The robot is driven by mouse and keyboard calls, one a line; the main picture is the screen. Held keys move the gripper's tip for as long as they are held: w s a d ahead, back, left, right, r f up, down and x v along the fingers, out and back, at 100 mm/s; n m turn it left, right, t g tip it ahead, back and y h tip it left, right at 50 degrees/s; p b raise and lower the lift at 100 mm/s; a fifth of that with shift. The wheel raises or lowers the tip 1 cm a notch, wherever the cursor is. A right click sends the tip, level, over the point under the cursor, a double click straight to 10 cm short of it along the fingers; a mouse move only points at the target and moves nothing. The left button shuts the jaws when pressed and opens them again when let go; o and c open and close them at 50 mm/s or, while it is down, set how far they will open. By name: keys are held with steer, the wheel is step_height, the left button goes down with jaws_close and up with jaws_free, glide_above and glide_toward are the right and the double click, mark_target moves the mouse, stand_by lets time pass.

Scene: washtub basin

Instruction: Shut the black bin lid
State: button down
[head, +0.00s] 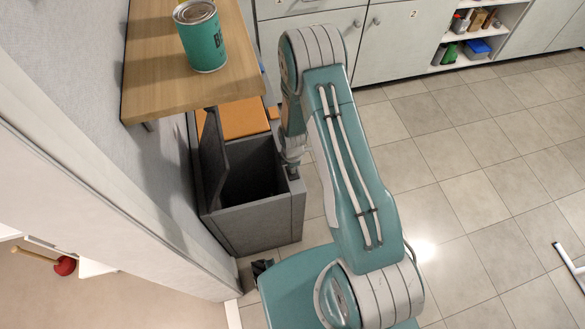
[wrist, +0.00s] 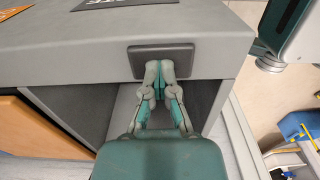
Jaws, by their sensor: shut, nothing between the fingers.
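The black bin (head: 255,226) is a dark grey box standing beside the wall. Its lid (head: 212,160) stands raised, nearly upright, on the wall side, and the dark inside of the bin shows. My gripper (head: 293,172) is at the bin's right rim, on the side away from the lid. In the wrist view my gripper (wrist: 158,72) has its fingertips together and empty, close to a dark rectangular plate (wrist: 180,61) on a grey panel (wrist: 80,42). I cannot tell whether the fingertips touch the plate.
A wooden shelf (head: 160,85) with a green can (head: 201,38) overhangs near the lid. An orange-topped box (head: 245,118) stands behind the bin. White cabinets (head: 390,42) line the back. The tiled floor (head: 470,190) to the right is mostly clear.

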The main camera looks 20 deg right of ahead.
steer(key=shift+s+f, duration=0.15)
steer(key=shift+f, duration=0.15)
jaws_free()
steer(key=shift+r, duration=0.1)
steer(key=shift+r, duration=0.2)
step_height(320, 180, up, 11)
steer(key=shift+r, duration=0.2)
stand_by(0.4)
stand_by(0.4)
